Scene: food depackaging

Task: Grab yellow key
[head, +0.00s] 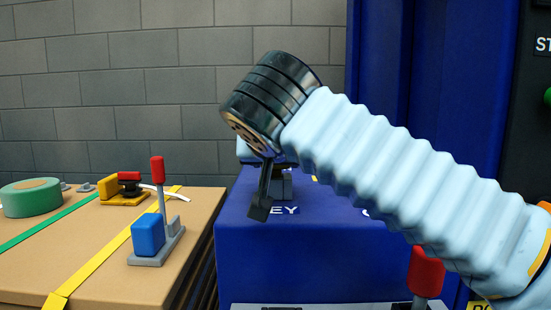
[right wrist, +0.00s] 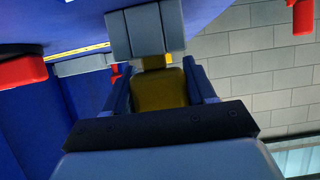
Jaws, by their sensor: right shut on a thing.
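The yellow key (right wrist: 160,92) shows in the right wrist view between the two blue fingers of my right gripper (right wrist: 158,78), which is shut on it. Its far end meets a grey block (right wrist: 145,32); I cannot tell whether it sits inside that block. In the head view my right gripper (head: 261,205) points down over the blue box (head: 300,255) with a label ending in "EY", and the key is hidden there. My left gripper is not in view.
A cardboard-coloured table (head: 90,255) at left holds a green tape roll (head: 31,198), a yellow device (head: 125,197) and a blue block (head: 147,235) on a grey base with a red handle.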

